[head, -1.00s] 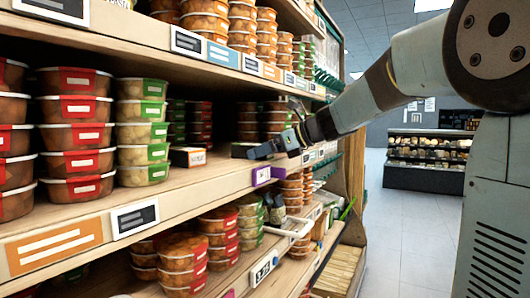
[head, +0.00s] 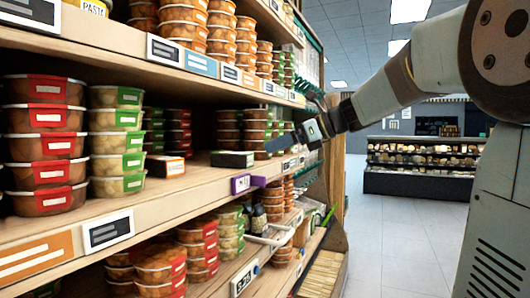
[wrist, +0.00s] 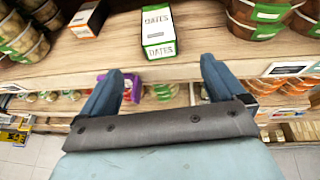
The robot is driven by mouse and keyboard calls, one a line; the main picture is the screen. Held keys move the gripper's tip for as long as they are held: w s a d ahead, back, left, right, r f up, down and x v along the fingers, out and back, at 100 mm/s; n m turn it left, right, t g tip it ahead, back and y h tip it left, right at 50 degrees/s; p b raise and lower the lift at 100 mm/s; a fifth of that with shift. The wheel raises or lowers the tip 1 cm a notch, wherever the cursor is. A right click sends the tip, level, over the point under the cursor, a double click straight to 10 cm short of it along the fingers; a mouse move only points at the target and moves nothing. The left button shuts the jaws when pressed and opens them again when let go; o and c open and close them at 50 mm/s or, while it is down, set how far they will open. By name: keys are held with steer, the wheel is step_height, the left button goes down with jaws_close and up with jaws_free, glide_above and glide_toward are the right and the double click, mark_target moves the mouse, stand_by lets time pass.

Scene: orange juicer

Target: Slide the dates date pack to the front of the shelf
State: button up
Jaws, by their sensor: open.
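The dates pack (wrist: 158,30) is a white, green and black box lettered DATES in the wrist view. It lies on the wooden shelf, its lettered front end near the shelf's front edge. In the head view it is a small dark box with a green edge (head: 232,159), right of another box. My gripper (wrist: 163,75) is open and empty. Its two blue fingers are spread in front of the shelf edge, one either side of the pack's line and apart from it. In the head view my gripper (head: 290,130) is right of the pack.
An orange-and-black box (wrist: 87,20) lies left of the pack, with a gap. Stacked round tubs (wrist: 258,16) stand at the right and others (wrist: 22,38) at the left. A purple tag (head: 240,184) is on the shelf edge. The aisle floor (head: 400,220) is clear.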

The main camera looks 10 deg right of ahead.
steer(key=shift+v, duration=1.15)
steer(key=s+d+f+n+g+h, duration=0.1)
steer(key=s+d+f+n+h, duration=0.2)
steer(key=s+f+n+h, duration=0.8)
steer(key=s+f+n, duration=1.2)
steer(key=s+n, duration=0.1)
steer(key=shift+d, duration=0.25)
